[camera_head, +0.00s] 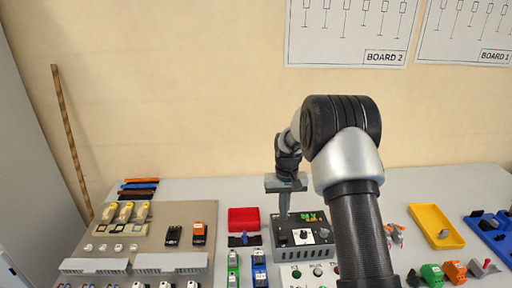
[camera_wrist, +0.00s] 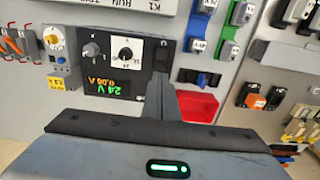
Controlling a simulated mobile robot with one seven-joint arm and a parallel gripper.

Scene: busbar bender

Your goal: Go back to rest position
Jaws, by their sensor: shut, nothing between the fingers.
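My gripper (camera_head: 284,212) points down in the head view, with its fingers together and nothing between them. Its tips overlap the back left part of a dark power supply box (camera_head: 303,252); I cannot tell whether they touch it. In the wrist view my gripper (camera_wrist: 160,85) shows its shut fingers in front of the same box (camera_wrist: 102,60), which has two knobs and a green and orange display reading 24 V and 0.06 A. My forearm hides part of the table to the right of the box.
A red bin (camera_head: 243,219) stands left of the box. A panel with switches and relays (camera_head: 178,236) lies further left. A yellow tray (camera_head: 436,226) and a blue tray (camera_head: 490,238) lie on the right. The back strip of the table (camera_head: 205,187) is mostly clear.

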